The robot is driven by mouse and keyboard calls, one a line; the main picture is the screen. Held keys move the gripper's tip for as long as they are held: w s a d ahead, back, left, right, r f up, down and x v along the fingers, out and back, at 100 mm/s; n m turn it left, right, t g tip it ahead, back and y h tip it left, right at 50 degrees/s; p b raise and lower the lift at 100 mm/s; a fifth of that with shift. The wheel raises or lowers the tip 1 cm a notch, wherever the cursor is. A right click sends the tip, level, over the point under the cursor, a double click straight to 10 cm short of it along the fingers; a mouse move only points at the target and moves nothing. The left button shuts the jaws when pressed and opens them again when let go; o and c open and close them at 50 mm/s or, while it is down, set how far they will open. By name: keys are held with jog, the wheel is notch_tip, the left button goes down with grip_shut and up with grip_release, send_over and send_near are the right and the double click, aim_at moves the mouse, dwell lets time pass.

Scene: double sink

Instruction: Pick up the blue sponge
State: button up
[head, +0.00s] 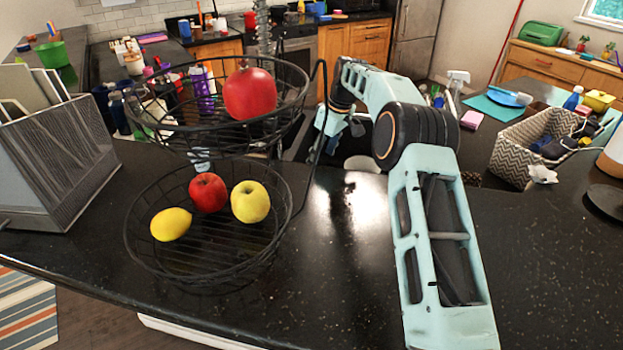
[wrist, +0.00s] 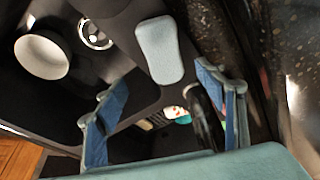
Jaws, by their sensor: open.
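The blue sponge (wrist: 160,49) is a pale blue rounded block. In the wrist view it lies on the dark divider between the sink basins, just beyond my fingertips. My gripper (wrist: 155,92) is open, with one blue-padded finger on each side of the picture and nothing held between them. In the head view my gripper (head: 333,138) hangs low over the sink area behind the fruit basket, partly hidden by my own arm and the basket wire. I cannot make out the blue sponge in the head view.
A white bowl (wrist: 42,57) sits in the left basin near a round drain (wrist: 96,34). A black wire two-tier fruit basket (head: 215,265) stands close to my gripper. A pink sponge (head: 472,119) and a patterned bin (head: 513,152) are to the right. The front counter is partly clear.

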jog(key=shift+x, duration=1.15)
jog(key=x, duration=0.1)
jog(key=p+x, duration=0.1)
jog(key=x, duration=0.1)
jog(key=s+x, duration=0.1)
jog(key=shift+w+a+f+p, duration=0.1)
jog(key=shift+a+f+p, duration=0.05)
jog(key=shift+f+p, duration=0.2)
jog(key=shift+w+a+f, duration=0.1)
jog(key=shift+f, duration=0.35)
jog(key=c, duration=1)
notch_tip(320, 180, up, 10)
jog(key=shift+r+b, duration=0.1)
jog(key=shift+b, duration=0.55)
